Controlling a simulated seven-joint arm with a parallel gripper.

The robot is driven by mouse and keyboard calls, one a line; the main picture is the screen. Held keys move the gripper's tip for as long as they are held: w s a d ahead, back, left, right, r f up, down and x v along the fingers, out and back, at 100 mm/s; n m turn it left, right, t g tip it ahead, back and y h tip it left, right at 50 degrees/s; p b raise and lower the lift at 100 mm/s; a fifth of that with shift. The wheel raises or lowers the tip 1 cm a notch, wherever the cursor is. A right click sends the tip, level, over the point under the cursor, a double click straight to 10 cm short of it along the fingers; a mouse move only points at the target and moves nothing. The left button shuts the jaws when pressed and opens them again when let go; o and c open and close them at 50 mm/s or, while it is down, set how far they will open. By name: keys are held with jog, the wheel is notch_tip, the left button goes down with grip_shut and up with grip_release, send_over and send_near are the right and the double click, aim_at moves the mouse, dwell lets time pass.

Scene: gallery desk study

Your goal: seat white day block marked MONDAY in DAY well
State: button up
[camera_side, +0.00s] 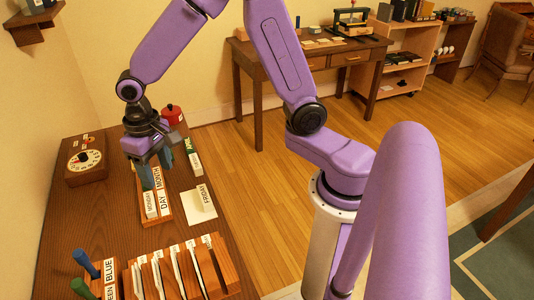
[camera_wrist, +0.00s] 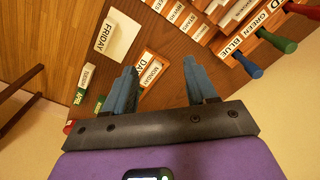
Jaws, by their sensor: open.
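The white block marked MONDAY (camera_side: 151,204) is at the DAY section of a wooden holder (camera_side: 157,221), beside the DAY label (camera_side: 163,200). It also shows in the wrist view (camera_wrist: 150,73), between my fingers' lines but beyond the tips. It looks in line with the holder; I cannot tell if it sits fully down in the well. My gripper (camera_side: 151,176) is above the holder, near its MONTH end, with blue fingers apart. In the wrist view my gripper (camera_wrist: 159,73) is open and empty. The fingers partly hide the holder.
A white FRIDAY block (camera_side: 200,194) stands on a pale card to the right. A red pot (camera_side: 172,114) and a dial box (camera_side: 86,161) are farther back. A slotted wooden rack (camera_side: 205,268) and coloured handles (camera_side: 84,262) fill the front.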

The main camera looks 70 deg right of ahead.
jog(key=s+d+r+n, duration=0.2)
jog(key=s+n, duration=0.4)
jog(key=s, duration=0.5)
jog(key=s+d+r+n, duration=0.3)
jog(key=s+d+n, duration=0.2)
jog(key=s, duration=0.7)
jog(key=shift+s+d+n, duration=0.2)
jog(key=shift+s+n, duration=0.1)
jog(key=shift+n, duration=0.5)
